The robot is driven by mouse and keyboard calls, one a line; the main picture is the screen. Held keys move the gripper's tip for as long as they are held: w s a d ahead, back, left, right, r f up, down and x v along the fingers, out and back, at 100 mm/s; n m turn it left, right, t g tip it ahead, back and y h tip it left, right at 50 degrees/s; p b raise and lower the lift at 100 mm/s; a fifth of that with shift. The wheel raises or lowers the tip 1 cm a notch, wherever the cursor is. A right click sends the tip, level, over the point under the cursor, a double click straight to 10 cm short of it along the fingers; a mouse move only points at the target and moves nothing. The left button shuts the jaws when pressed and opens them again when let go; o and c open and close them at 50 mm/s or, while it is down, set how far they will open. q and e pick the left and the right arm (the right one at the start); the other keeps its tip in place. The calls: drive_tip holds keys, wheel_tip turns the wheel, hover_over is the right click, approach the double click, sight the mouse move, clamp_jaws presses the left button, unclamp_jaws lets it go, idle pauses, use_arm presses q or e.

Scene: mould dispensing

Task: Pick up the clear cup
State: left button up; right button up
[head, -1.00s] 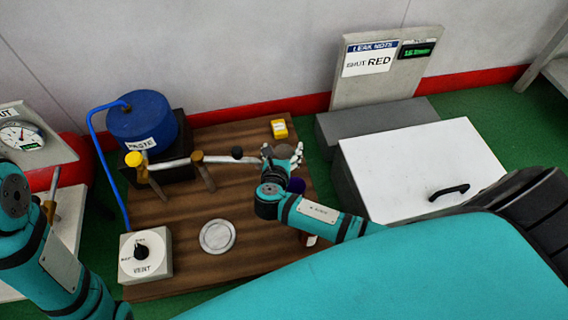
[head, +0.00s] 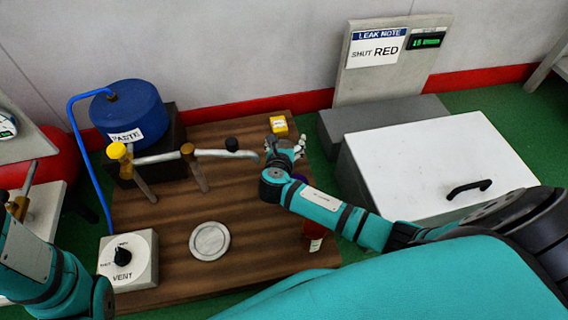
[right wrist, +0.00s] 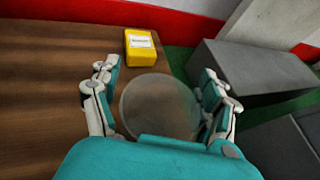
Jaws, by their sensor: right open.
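The clear cup (right wrist: 158,105) shows in the right wrist view as a round, see-through grey shape over the brown wooden table (right wrist: 45,95). It lies between the two sides of my right gripper (right wrist: 160,82). In the head view, my right gripper (head: 285,147) is at the right edge of the table, and I cannot make out the cup there. My left arm shows at the lower left of the head view, but its gripper is out of frame.
A yellow labelled block (head: 279,126) stands just beyond my right gripper. A round pale disc (head: 210,241) and VENT box (head: 128,262) are nearer. A white-lidded box (head: 435,165) stands right.

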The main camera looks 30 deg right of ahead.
drive_tip(key=shift+w+d, duration=0.1)
drive_tip(key=c, duration=1.3)
drive_tip(key=shift+c, duration=0.8)
